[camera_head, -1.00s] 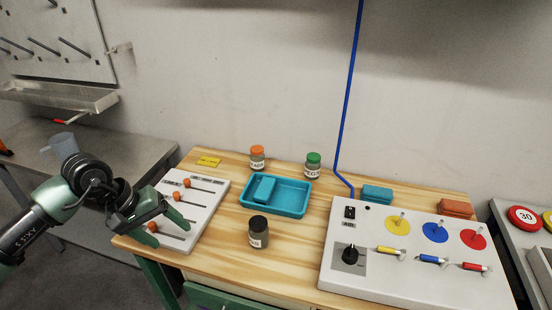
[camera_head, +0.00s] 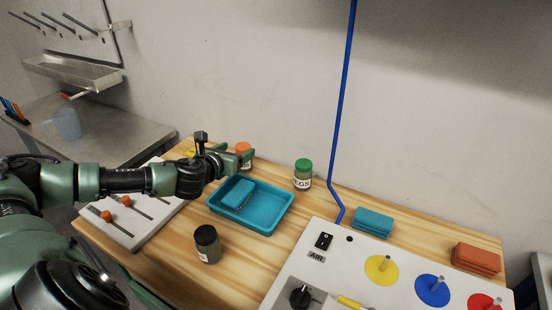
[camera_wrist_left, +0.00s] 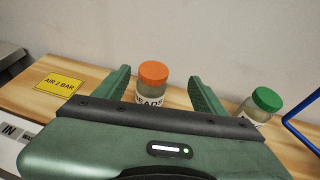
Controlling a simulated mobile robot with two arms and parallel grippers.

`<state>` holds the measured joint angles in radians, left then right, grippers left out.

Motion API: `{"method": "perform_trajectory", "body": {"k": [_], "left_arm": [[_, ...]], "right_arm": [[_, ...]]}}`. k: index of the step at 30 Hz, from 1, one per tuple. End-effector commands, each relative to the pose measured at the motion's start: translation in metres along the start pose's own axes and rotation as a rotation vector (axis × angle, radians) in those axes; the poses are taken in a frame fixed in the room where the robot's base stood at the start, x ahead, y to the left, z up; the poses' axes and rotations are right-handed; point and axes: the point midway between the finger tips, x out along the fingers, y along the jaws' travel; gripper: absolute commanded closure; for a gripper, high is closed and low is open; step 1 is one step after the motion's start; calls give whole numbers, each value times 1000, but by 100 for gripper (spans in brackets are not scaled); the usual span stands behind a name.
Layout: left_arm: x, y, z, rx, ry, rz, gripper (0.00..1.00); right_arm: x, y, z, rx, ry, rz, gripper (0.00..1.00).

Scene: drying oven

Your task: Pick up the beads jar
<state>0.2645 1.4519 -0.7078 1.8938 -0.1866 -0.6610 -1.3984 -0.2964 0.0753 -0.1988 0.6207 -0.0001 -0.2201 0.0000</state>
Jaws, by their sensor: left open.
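The beads jar (camera_head: 245,165) has an orange lid and a white label and stands upright at the back of the wooden table. In the left wrist view the jar (camera_wrist_left: 151,86) shows between the two green fingers, its label partly readable and its lower part hidden by the gripper body. My left gripper (camera_head: 238,156) is open and at the jar, with a finger on each side; I cannot tell whether either finger touches it. In the left wrist view my left gripper (camera_wrist_left: 162,90) holds nothing. My right gripper is out of view.
A green-lidded jar (camera_head: 303,175) stands to the right. A teal tray (camera_head: 267,222) with a block (camera_head: 237,193) lies in front. A dark-lidded jar (camera_head: 207,245) stands nearer. A slider panel (camera_head: 140,225) is under my arm; a control panel (camera_head: 330,265) is at right.

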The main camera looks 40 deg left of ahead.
Motion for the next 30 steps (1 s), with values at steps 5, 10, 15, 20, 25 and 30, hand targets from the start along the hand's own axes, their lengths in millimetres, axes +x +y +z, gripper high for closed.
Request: {"method": "perform_trajectory", "body": {"k": [5,10,15,20,25,30], "left_arm": [[13,10,-3,-25,11,35,30],[27,9,-4,-22,10,31,30],[46,8,-7,-23,10,31,30],[67,8,-9,-21,9,32,30],[77,9,-10,-18,10,30,30],[78,8,-10,-17,10,29,30]], "right_arm": [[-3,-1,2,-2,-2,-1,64],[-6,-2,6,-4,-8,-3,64],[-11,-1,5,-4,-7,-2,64],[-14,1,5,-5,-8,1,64],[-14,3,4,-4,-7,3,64],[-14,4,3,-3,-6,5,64]]}}
